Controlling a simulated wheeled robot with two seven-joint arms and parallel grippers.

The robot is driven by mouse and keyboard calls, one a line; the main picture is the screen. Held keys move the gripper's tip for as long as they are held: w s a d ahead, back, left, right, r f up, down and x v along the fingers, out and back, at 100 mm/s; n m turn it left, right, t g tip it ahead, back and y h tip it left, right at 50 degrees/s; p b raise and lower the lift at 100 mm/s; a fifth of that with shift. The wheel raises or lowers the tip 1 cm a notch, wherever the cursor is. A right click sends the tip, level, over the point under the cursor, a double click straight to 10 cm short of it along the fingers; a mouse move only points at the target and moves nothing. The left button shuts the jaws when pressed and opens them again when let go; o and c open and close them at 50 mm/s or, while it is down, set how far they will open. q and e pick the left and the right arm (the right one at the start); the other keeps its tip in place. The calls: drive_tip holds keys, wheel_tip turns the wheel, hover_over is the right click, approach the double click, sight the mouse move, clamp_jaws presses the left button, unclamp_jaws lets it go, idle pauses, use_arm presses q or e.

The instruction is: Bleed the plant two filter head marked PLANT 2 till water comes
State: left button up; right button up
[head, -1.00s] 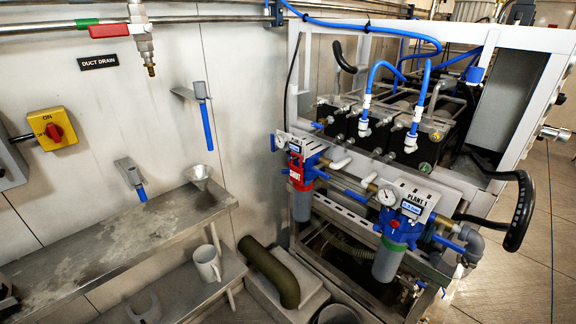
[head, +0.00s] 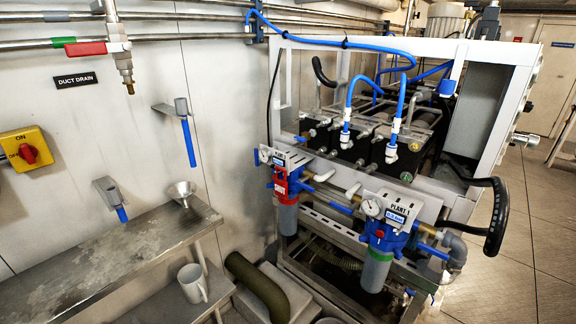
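Two blue filter heads hang on the front of the white frame. The nearer one (head: 384,236) has a plate reading PLANT 1, a gauge, a green ring and a grey bowl. The farther one (head: 284,182) has a red tag that appears to read SHUT, a small gauge and a grey bowl. The lettering on its plate (head: 288,155) is too small to read, so I cannot tell whether it is marked PLANT 2. No water shows at either head. Neither of my grippers is in view.
A steel shelf (head: 130,245) holds a funnel (head: 181,190); a mug (head: 193,283) stands on the lower shelf. A dark green pipe (head: 258,285) lies below the heads. A red-handled valve (head: 87,48) is at upper left. Open floor (head: 510,265) lies right.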

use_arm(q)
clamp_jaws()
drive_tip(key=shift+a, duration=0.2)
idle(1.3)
